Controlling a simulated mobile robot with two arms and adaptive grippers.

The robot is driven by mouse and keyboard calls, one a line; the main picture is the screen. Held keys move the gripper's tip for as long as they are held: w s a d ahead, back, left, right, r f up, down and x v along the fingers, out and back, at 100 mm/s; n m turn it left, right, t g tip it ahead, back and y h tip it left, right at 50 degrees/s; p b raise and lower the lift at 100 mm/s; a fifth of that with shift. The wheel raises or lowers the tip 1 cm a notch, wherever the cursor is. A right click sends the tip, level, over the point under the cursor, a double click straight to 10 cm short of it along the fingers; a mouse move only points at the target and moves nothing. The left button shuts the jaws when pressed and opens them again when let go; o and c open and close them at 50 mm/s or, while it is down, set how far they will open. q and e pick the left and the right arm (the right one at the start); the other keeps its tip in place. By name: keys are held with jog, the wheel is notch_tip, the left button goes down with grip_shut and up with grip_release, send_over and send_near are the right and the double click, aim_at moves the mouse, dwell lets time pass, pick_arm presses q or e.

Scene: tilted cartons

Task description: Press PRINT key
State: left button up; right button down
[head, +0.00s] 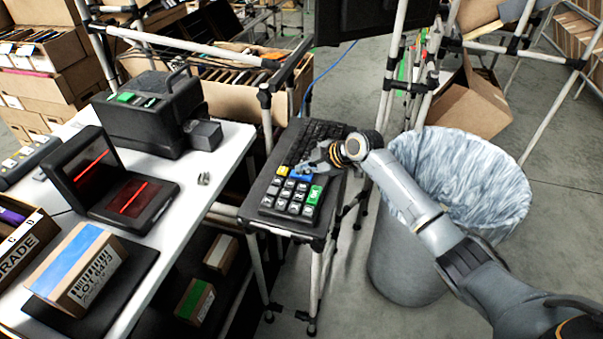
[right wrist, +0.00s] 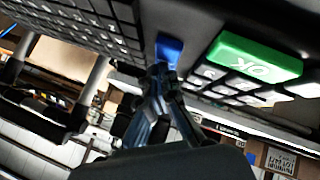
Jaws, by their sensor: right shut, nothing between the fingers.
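A black keypad (head: 287,203) with grey keys, a yellow key (head: 282,171), a blue key (head: 300,176) and a green key (head: 314,194) is at the front of a small stand. No PRINT label is readable; the blue key's face is partly hidden. My right gripper (head: 305,169) is shut and empty, at the blue key. In the right wrist view its fingertips (right wrist: 160,72) meet the near edge of the blue key (right wrist: 170,50); I cannot tell whether they touch or press it. The green key there (right wrist: 258,61) reads OK. My left gripper is not in view.
A black keyboard (head: 318,138) lies behind the keypad. A lined grey bin (head: 403,265) stands right of the stand, under my right arm. A white table (head: 215,165) at left holds a black printer-like device (head: 150,125), a scanner (head: 135,195) and a labelled carton (head: 75,275).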

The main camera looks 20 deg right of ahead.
aim_at(304, 176)
jog(key=shift+r, duration=0.1)
jog(key=shift+r+p, duration=0.65)
jog(key=shift+r, duration=0.1)
notch_tip(304, 176, up, 5)
jog(key=p, duration=0.4)
dwell(0.7)
